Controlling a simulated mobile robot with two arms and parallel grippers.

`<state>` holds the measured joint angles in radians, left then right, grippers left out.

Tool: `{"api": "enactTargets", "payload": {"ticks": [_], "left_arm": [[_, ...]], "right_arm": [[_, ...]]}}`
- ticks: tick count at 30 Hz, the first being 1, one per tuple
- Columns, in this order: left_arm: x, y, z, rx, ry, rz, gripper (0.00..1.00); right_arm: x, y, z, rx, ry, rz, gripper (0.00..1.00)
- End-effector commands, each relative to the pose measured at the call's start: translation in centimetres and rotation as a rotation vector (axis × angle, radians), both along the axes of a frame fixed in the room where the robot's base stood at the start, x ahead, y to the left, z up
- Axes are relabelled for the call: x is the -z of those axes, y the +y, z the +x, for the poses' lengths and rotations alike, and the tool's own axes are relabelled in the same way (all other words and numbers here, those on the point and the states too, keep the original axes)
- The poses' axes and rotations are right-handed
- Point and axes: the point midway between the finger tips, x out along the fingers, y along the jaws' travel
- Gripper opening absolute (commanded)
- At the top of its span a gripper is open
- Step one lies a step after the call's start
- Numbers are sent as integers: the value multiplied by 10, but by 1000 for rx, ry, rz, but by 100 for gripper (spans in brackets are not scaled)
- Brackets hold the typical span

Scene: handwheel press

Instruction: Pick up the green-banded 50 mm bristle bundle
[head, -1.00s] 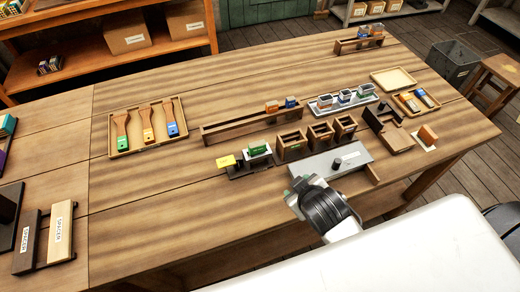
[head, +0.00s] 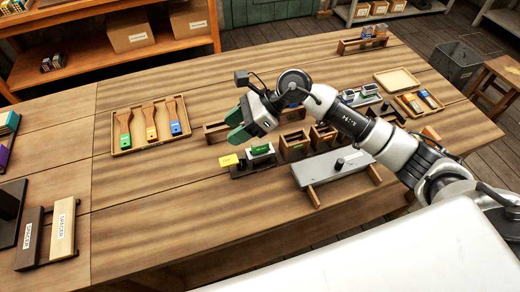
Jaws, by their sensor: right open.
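My right gripper (head: 237,125) has green fingertips and is open and empty. It appears above the bench, over the long wooden rack (head: 215,133) and just behind a small dark stand (head: 248,168). On that stand are a yellow piece (head: 228,160) and a green-and-white piece (head: 262,150); I cannot tell whether the latter is a bristle bundle. A pale tray (head: 350,105) holds bundles in metal ferrules, one visible at its right end (head: 370,90). My right arm hides much of this tray, so I cannot single out a green-banded bundle there. My left gripper is not in view.
Three brushes lie in a wooden tray (head: 115,150) at left. Small wooden boxes (head: 294,147) and a grey plate (head: 330,167) stand below my right arm. A small rack (head: 362,45) is at the back. The bench's middle left is clear.

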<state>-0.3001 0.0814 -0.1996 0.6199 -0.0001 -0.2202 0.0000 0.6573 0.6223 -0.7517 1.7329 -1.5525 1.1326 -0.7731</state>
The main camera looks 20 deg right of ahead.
Motion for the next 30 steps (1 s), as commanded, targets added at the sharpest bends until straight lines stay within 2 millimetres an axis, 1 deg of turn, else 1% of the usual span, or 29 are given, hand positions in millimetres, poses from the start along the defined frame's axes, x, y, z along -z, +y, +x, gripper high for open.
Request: {"api": "enactTargets", "payload": {"ticks": [1,3,6,9,12,18,23,26,30], "left_arm": [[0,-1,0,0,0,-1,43],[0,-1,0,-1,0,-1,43],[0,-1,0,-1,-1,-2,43],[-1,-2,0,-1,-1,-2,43],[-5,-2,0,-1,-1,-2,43],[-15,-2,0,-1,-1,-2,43],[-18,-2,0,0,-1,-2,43],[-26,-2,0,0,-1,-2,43],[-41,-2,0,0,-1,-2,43]], "right_arm": [[5,-21,8,-42,-34,-136,52],[12,-49,14,-94,-57,-303,52],[16,-80,21,-140,-63,-467,52],[17,-96,23,-162,-59,-552,52],[26,-96,23,-169,-54,-573,52],[55,-83,22,-169,-53,-569,52],[68,-79,22,-167,-55,-569,52],[75,-77,22,-168,-54,-568,52],[95,-73,21,-167,-51,-567,52]]}}
